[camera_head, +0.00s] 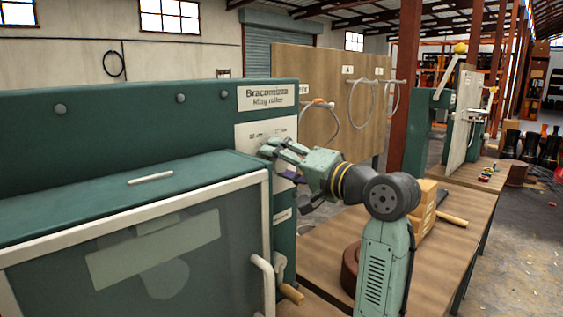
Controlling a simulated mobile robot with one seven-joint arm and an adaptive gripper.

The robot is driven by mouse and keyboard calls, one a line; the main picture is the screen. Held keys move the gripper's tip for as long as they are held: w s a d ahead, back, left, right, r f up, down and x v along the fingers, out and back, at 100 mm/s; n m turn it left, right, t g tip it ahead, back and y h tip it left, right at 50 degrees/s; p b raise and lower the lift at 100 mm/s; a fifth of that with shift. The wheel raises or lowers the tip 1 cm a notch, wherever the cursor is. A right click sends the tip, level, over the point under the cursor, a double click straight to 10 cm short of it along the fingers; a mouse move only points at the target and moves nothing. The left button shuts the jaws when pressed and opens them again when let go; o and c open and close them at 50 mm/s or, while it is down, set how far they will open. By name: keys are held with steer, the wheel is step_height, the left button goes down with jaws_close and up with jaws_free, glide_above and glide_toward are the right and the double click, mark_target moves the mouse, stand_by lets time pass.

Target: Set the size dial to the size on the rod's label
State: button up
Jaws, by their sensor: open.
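The green ring roller machine (215,105) fills the left side, with a name sign (265,96) at its upper right. Below the sign is a white panel (246,134) with small marks too small to read. My gripper (273,149) is open with its fingers at this panel. The size dial cannot be made out; the fingers cover part of the panel. Whether they touch anything there I cannot tell. No rod with a readable label shows. A purple-blue piece (291,176) shows just below my gripper; what it is I cannot tell.
A glass-fronted door (150,255) with a pale handle (263,270) stands at front left. A wooden bench (330,240) runs right, with boxes (425,200) and a wooden handle-like piece (452,218). Behind, a wooden board (330,75) holds rings.

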steer(key=v, duration=1.2)
